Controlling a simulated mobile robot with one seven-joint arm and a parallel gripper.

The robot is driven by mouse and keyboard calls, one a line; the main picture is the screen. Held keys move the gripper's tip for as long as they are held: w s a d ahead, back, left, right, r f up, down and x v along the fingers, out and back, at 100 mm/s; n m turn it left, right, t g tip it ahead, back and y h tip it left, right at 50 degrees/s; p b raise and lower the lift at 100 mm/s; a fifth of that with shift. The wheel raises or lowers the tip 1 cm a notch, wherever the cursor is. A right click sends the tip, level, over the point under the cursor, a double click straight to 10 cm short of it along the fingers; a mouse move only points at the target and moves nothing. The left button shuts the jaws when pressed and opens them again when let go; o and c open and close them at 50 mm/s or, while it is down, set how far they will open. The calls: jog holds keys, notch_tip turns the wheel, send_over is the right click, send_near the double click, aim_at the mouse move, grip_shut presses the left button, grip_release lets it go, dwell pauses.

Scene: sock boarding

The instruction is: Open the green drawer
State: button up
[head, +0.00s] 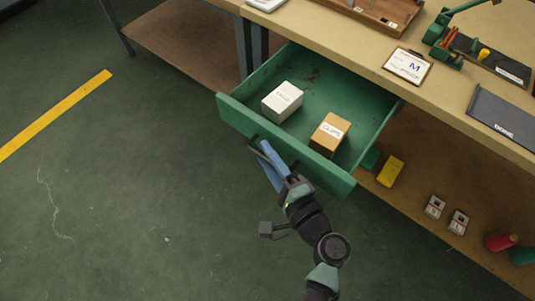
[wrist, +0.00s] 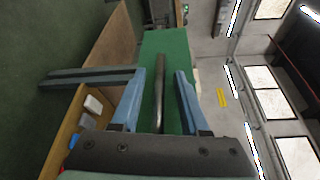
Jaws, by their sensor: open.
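The green drawer (head: 328,178) is pulled well out from under the tan workbench, and its inside shows in the head view. Its front panel also shows in the wrist view (wrist: 149,55). A dark bar handle (wrist: 160,95) is on that panel. My gripper (head: 260,148) is at the outer side of the drawer front, by the handle. In the wrist view, its two blue fingers (wrist: 160,75) are apart, with the handle appearing between them. Whether either finger touches the handle, I cannot tell.
A white box (head: 282,101) and an orange-brown labelled box (head: 329,135) sit in the drawer. The bench (head: 400,100) holds a clipboard (head: 408,66) and a green tool (head: 440,45). A lower shelf with several items is at right. The green floor (head: 130,200) at left is clear.

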jog(key=v, duration=1.2)
jog(key=shift+s+d+p, duration=0.25)
jog(key=shift+s+p, duration=0.05)
jog(key=shift+p, duration=0.15)
